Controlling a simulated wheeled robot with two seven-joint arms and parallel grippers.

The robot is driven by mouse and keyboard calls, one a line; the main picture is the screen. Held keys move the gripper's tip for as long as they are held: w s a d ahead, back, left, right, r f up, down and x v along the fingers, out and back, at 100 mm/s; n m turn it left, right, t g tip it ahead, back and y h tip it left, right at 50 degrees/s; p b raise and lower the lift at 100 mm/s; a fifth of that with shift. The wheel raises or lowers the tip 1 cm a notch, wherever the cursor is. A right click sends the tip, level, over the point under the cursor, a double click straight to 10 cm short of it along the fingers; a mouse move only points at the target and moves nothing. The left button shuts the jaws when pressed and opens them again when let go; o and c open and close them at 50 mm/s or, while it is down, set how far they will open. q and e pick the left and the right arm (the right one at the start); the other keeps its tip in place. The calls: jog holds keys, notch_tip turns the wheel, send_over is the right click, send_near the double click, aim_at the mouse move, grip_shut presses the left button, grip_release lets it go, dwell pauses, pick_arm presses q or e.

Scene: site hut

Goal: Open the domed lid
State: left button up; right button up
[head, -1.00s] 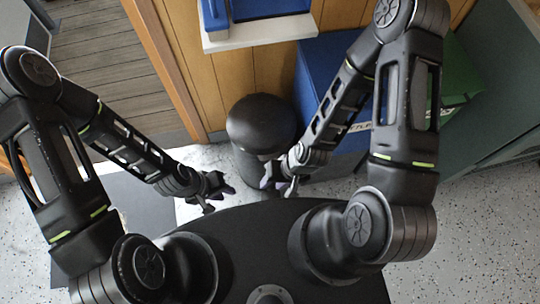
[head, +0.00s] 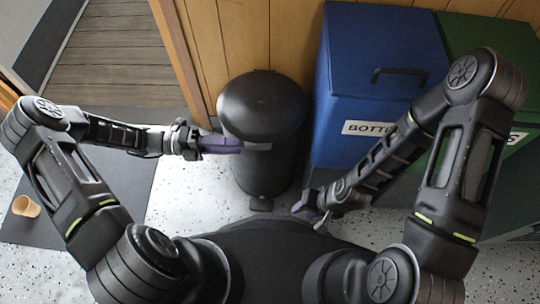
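The domed lid (head: 262,105) is black and sits closed on a black round bin (head: 264,172) at the middle of the head view. A small pedal (head: 261,203) shows at the bin's foot. My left gripper (head: 236,145) reaches in from the left, its purple-grey fingers at the bin's front left, just below the lid's rim. I cannot tell whether they touch it or how far apart they are. My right gripper (head: 310,208) is low, to the right of the pedal, apart from the lid. Its finger gap is not clear.
A blue bin with a handle and a "BOTTL" label (head: 368,128) stands right of the black bin, with a green bin (head: 490,60) beyond it. A wooden wall (head: 240,40) is behind. A tan cup (head: 26,206) lies on the dark mat (head: 110,190) at left.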

aim_at(258, 147)
pick_arm(q)
jog(key=shift+r, duration=0.15)
jog(key=shift+d, duration=0.1)
jog(key=d+b, duration=0.1)
jog(key=d, duration=0.6)
jog(key=shift+d, duration=0.3)
grip_shut()
dwell(1.4)
